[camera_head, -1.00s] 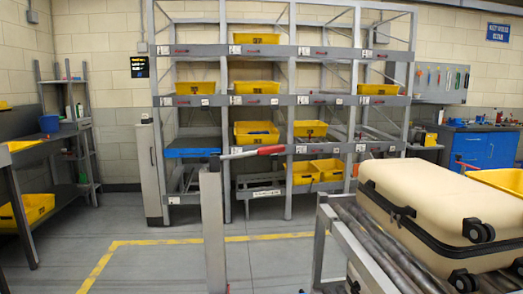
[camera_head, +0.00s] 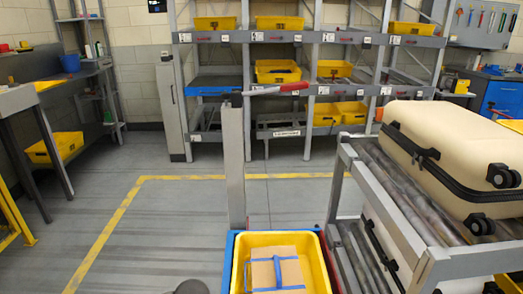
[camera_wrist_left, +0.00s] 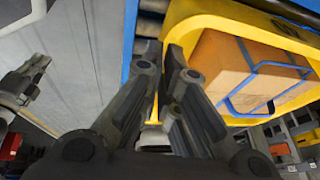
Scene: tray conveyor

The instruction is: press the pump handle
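The pump handle (camera_head: 275,89) is a thin lever with a red grip. It sticks out to the right, almost level, from the top of a grey post (camera_head: 234,165). Neither of my grippers can be made out at the handle in the head view. In the left wrist view my left gripper (camera_wrist_left: 164,55) has its dark fingertips together, with nothing seen between them. It is beside a yellow tray (camera_wrist_left: 210,18) that holds a brown box (camera_wrist_left: 235,70) with blue bands. A dark jointed part at that view's left edge may be my right gripper (camera_wrist_left: 20,85); its fingers are unclear.
The yellow tray in its blue frame (camera_head: 232,262) stands before the post. A roller conveyor (camera_head: 400,205) with a cream suitcase (camera_head: 450,135) is at the right. A rack (camera_head: 300,37) with yellow bins stands behind. Floor left of the post is clear inside a yellow line (camera_head: 125,215).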

